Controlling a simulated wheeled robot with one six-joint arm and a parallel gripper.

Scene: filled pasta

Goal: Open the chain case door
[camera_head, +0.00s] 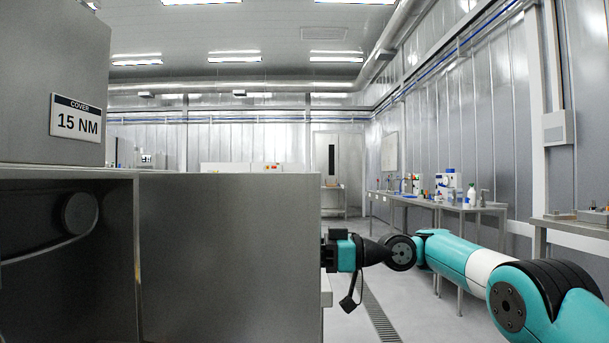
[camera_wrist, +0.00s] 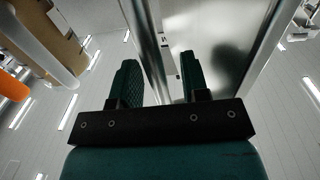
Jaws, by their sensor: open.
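The chain case door (camera_head: 230,255) is a plain grey metal panel in the head view. It stands swung out from the case (camera_head: 60,174), whose opening on the left shows a dark round wheel (camera_head: 80,213) and a curved chain or belt run. My gripper (camera_head: 328,252) is at the door's right free edge, its fingertips partly hidden there. In the wrist view my gripper (camera_wrist: 158,65) is open, with two green fingers apart. The shiny door panel (camera_wrist: 215,50) shows between and behind the fingers, its edge running between them. I cannot tell whether either finger touches it.
A cover labelled 15 NM (camera_head: 76,119) sits above the case. A steel bench (camera_head: 440,203) with bottles and instruments runs along the right wall. A floor drain (camera_head: 380,318) crosses the open floor right of the door. In the wrist view, an orange object (camera_wrist: 12,86) is at left.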

